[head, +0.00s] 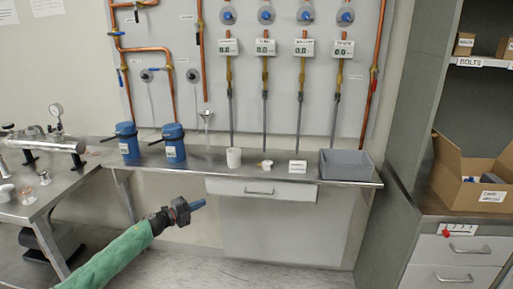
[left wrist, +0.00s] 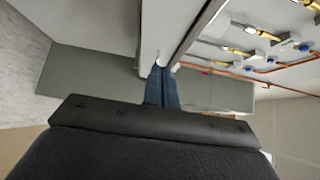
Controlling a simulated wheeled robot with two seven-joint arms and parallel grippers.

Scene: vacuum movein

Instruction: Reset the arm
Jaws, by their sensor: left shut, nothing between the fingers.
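My left arm, in a green sleeve, comes in from the bottom left of the head view. Its gripper (head: 198,204) is shut and empty, with blue fingers pointing right. It is in front of the metal bench (head: 200,162), lower than the bench top in the picture and left of the drawer (head: 258,190). In the left wrist view the fingers (left wrist: 162,88) are together with nothing between them. My right gripper is in neither view.
Two blue canisters (head: 127,142), a white cup (head: 234,157) and a grey bin (head: 346,164) stand on the bench. A side table (head: 40,195) with metal apparatus is at left. A cabinet (head: 455,250) with a cardboard box (head: 470,175) is at right. The floor around the arm looks clear.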

